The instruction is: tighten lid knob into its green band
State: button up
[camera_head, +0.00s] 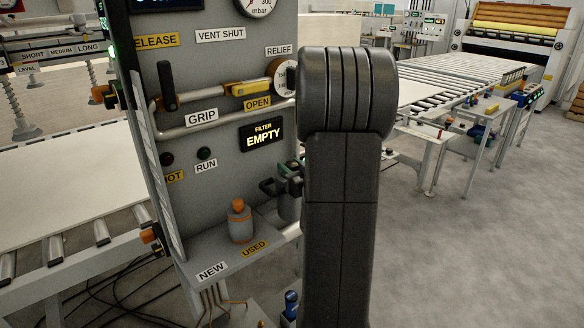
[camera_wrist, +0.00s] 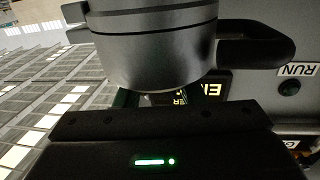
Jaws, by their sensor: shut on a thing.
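The filter housing is a grey round canister (camera_wrist: 152,50) with a black side handle (camera_wrist: 255,48), large in the wrist view, which looks upside down. In the head view the canister (camera_head: 288,207) shows only partly, left of my arm, with the handle (camera_head: 268,187) sticking out left. My gripper (camera_wrist: 165,98) is right at the lid side of the canister, with dark green fingers, and is shut on the lid knob. The knob itself is almost wholly hidden by the gripper. The green band and any mark against it cannot be made out.
The grey panel carries a lit FILTER EMPTY display (camera_head: 262,134) and a pipe with a yellow lever (camera_head: 246,89). A grey bottle-shaped part with orange bands (camera_head: 240,222) stands on the shelf (camera_head: 215,254) labelled NEW and USED. Conveyors lie left and right; floor is clear at right.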

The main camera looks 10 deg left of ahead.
jog(key=shift+a+f+h+b, duration=0.15)
jog(key=shift+h+b, duration=0.15)
jog(key=shift+b, duration=0.45)
jog(key=shift+m+t+b, duration=0.4)
jog(key=shift+b, duration=0.2)
jog(key=shift+m+t+h+b, duration=0.6)
jog(key=shift+m+h+b, duration=0.1)
jog(key=shift+h+b, duration=0.45)
jog(key=shift+r, duration=0.2)
jog(key=o, duration=1)
jog(key=b+v, duration=0.1)
jog(key=v, duration=1.3)
jog(key=shift+f, duration=0.15)
jog(key=shift+w, duration=0.1)
